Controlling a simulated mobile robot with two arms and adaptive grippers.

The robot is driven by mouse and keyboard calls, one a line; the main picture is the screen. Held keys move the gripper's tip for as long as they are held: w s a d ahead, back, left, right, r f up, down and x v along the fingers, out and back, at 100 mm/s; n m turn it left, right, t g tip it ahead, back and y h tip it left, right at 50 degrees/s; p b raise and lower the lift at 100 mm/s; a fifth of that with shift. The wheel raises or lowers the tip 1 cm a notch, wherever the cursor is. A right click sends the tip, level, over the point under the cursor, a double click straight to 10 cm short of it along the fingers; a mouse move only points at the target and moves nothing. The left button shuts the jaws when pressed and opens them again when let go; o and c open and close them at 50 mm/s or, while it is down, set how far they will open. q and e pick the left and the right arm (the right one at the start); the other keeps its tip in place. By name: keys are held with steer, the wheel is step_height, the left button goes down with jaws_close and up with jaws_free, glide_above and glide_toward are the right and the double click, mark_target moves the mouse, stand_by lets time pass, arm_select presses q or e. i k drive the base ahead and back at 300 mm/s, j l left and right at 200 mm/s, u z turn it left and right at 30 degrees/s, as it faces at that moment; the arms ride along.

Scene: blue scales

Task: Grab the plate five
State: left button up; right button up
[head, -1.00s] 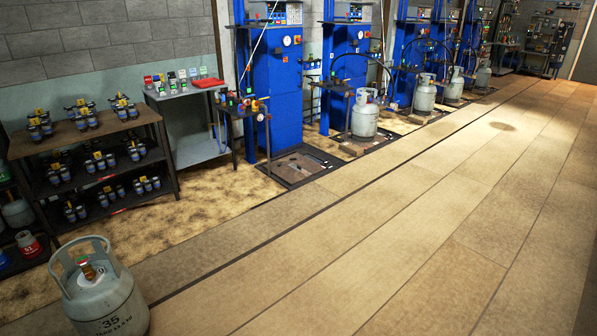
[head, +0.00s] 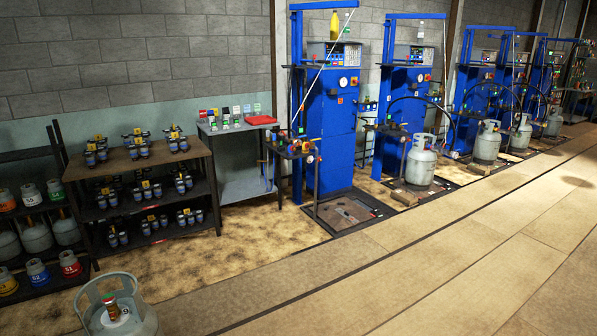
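Several small coloured plates or tags stand in a row on a grey metal table (head: 246,189) left of the nearest blue scale. A red one (head: 208,113), a green one (head: 256,108) and a few pale and dark ones show. Their numbers are too small to read, so I cannot tell which is plate five. A flat red object (head: 262,120) lies at the table's right end. Neither of my grippers is in view.
A dark shelf (head: 140,164) holds valve sets with yellow tags. A rack of gas cylinders (head: 36,236) stands at far left. A grey cylinder (head: 118,318) stands at the bottom left. Blue scales (head: 328,130) line the wall. The floor (head: 420,270) at right is clear.

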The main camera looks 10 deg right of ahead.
mark_target(345, 214)
steer(key=i+l+z, duration=0.3)
steer(key=i, duration=0.95)
steer(key=i+l+z, duration=0.1)
steer(key=i+z, duration=0.2)
steer(key=i, duration=0.95)
